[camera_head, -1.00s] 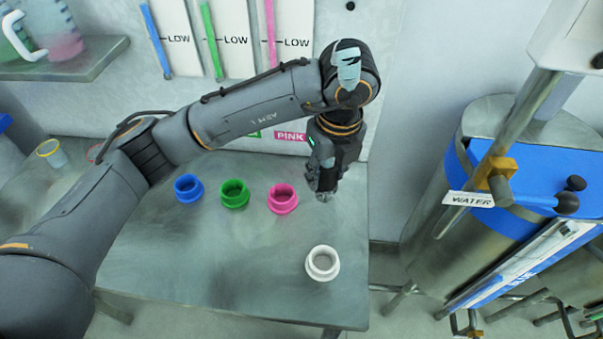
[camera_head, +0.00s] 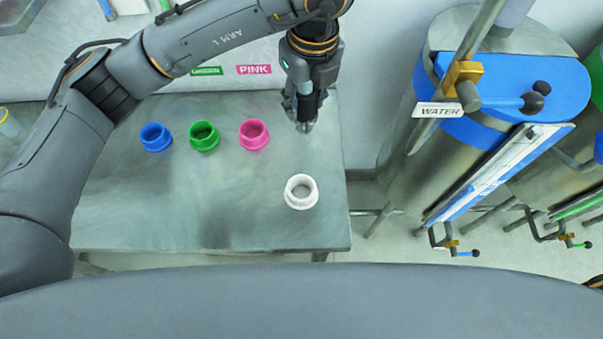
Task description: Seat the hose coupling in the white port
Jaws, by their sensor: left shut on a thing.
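The white port (camera_head: 301,192) is an open ring on the front right part of the metal table, and nothing sits in it. My left gripper (camera_head: 306,118) points down behind the white port and apart from it. It is shut on a small dark piece, which I take to be the hose coupling (camera_head: 309,104); the fingers hide most of it. I cannot tell its exact height over the table. My right gripper is not in view.
Blue (camera_head: 156,137), green (camera_head: 204,136) and pink (camera_head: 254,134) ports stand in a row on the table (camera_head: 190,210). A steel drum with a blue lid (camera_head: 548,84) and WATER tag (camera_head: 437,110) stands right of the table. The table's front is clear.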

